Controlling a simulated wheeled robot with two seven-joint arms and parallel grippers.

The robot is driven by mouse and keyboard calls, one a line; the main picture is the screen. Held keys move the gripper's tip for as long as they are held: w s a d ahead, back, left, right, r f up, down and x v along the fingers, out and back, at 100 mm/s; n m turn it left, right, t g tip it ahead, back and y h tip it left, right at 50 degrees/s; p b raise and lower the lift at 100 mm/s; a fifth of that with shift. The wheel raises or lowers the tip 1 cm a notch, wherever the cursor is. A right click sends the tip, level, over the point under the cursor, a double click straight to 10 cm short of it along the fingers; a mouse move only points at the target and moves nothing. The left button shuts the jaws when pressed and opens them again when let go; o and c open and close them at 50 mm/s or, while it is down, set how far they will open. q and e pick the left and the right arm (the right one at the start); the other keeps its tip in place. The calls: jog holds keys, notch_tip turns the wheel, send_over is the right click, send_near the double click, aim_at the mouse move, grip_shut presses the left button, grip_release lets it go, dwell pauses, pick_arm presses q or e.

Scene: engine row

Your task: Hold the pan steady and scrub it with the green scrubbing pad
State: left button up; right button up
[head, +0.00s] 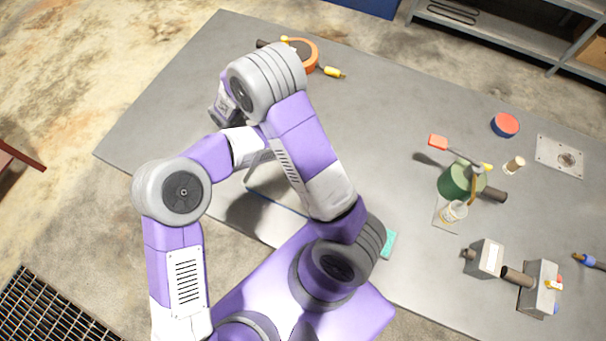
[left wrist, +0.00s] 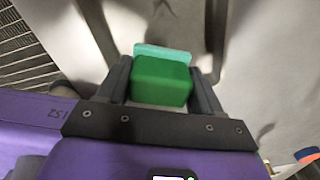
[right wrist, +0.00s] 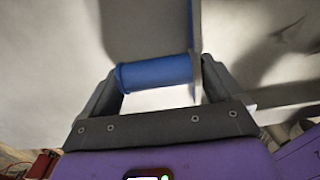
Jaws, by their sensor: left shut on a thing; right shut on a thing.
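In the left wrist view my left gripper (left wrist: 163,85) is shut on the green scrubbing pad (left wrist: 161,82), a green block with a teal layer on its far side. A pale grey surface lies beyond it; contact cannot be told. In the right wrist view my right gripper (right wrist: 160,75) is shut on a blue cylindrical handle (right wrist: 158,71), beside a thin pale upright edge. I take this as the pan's handle; the pan's full shape is not clear. In the head view my arms hide both gripper tips. A pale piece with a thin blue edge shows between the arms.
A teal piece (head: 389,243) shows beside my arm on the grey table (head: 400,110). A green pot (head: 460,180), a red-blue disc (head: 505,125), a metal plate (head: 560,155) and grey blocks (head: 487,258) stand at right. An orange ring tool (head: 305,50) lies at the back.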

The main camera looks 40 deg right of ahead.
pick_arm(q)
jog(key=shift+r, duration=1.25)
